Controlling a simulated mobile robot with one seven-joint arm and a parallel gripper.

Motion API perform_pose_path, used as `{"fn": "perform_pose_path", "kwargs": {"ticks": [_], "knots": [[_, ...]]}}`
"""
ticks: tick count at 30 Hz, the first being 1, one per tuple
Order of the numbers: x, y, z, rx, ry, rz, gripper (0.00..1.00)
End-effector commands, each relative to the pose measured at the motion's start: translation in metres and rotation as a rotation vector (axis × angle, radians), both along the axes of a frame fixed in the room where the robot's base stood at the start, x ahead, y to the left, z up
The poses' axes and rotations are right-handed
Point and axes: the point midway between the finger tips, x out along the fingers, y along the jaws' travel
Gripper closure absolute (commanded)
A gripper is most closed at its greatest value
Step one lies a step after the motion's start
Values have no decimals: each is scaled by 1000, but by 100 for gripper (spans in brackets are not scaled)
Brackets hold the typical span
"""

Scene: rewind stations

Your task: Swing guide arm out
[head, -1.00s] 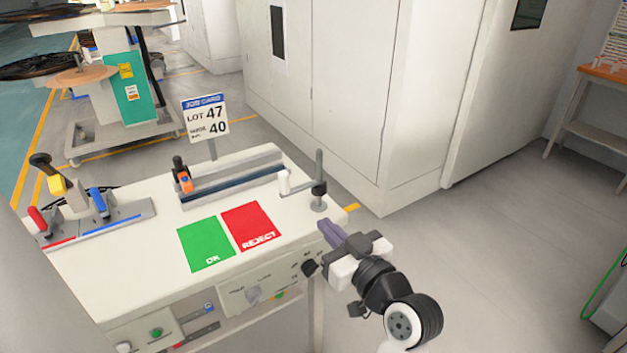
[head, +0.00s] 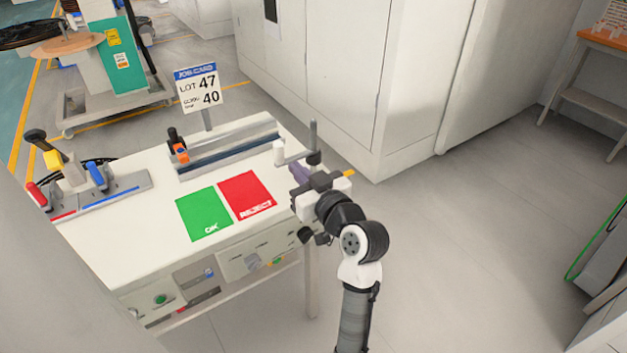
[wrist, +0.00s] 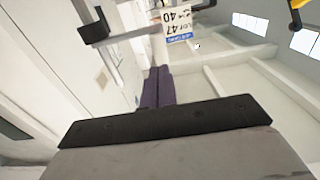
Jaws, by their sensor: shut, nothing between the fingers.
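The guide arm (head: 295,158) is a thin grey bar on an upright post with a black collar, at the right end of the white bench. A white roller (head: 279,152) stands at its left end, and the bar points left over the bench top. My gripper (head: 297,168) has purple fingers, shut and empty, just in front of the bar near the post. I cannot tell whether they touch it. In the wrist view the shut fingers (wrist: 158,85) point up the picture, with a dark block and grey bar (wrist: 93,32) to their upper left.
Green OK (head: 204,214) and red REJECT (head: 247,194) pads lie on the bench. A rail fixture (head: 228,150) and the job card (head: 199,90) stand behind. A lever fixture (head: 90,190) is at left.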

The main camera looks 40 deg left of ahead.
Motion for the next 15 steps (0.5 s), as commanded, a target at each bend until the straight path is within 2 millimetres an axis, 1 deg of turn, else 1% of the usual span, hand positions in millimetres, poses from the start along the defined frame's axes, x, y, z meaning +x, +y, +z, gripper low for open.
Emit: {"fn": "perform_pose_path", "kwargs": {"ticks": [1,6,10,15], "knots": [[3,10,3,-1,0,4,100],[12,32,2,-1,0,1,100],[16,40,1,-2,0,0,100],[18,43,0,-1,-1,-1,100]]}}
